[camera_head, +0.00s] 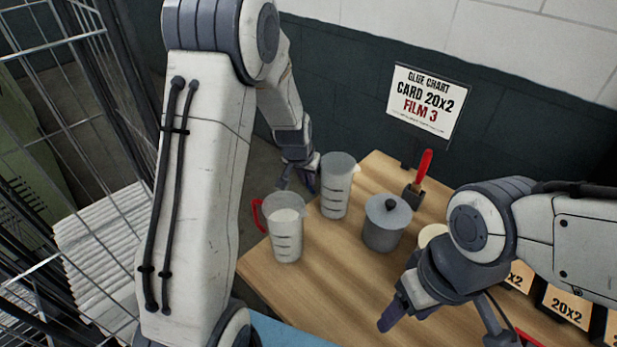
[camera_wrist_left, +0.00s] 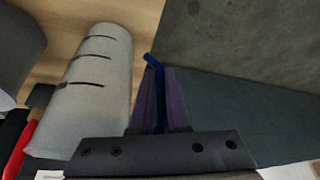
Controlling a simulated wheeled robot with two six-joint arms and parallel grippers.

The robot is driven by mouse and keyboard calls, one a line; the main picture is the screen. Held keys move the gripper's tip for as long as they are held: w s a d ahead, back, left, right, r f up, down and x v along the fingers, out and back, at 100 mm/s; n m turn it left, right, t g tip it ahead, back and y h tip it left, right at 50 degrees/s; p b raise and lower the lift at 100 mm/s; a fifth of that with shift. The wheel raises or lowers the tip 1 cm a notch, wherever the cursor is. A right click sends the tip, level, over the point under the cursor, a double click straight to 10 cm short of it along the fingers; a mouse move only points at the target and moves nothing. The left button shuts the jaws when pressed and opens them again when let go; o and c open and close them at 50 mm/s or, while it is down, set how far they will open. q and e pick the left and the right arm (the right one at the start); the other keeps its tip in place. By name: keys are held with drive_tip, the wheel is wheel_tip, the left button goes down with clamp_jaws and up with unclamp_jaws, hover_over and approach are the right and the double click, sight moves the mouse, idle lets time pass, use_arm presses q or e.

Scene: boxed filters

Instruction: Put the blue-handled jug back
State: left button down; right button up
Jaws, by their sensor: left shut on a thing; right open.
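The blue-handled jug (camera_head: 337,188) is a grey-white measuring jug with dark level marks, upright at the back left edge of the wooden table (camera_head: 330,290). I cannot tell whether its base touches the table. My left gripper (camera_head: 305,180) is at its left side, shut on the handle. In the left wrist view the jug (camera_wrist_left: 92,85) lies left of the fingers, and its blue handle (camera_wrist_left: 154,63) shows between them. The handle is hidden in the head view. My right gripper (camera_head: 442,322) is open and empty over the table's right part.
A red-handled jug (camera_head: 286,230) with pale contents stands in front of the blue-handled one. A lidded grey pot (camera_head: 386,222) is to the right, with a red-handled brush (camera_head: 420,180) behind it. Boxes (camera_head: 567,305) marked 20x2 are at right.

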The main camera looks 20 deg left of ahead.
use_arm(q)
drive_tip(key=shift+f, duration=0.1)
drive_tip(key=shift+f, duration=0.15)
drive_tip(key=c, duration=0.9)
unclamp_jaws()
drive_tip(key=shift+r, duration=0.2)
drive_tip(key=v, duration=1.2)
drive_tip(key=s+d+m+g+h, duration=0.15)
drive_tip(key=s+d+m, duration=0.25)
drive_tip(key=s+d, duration=0.9)
drive_tip(key=s+d+m+g, duration=0.1)
drive_tip(key=s+d, duration=0.1)
drive_tip(key=s, duration=0.5)
drive_tip(key=s+d+m+g, duration=0.2)
drive_tip(key=s, duration=0.5)
drive_tip(key=shift+d, duration=0.35)
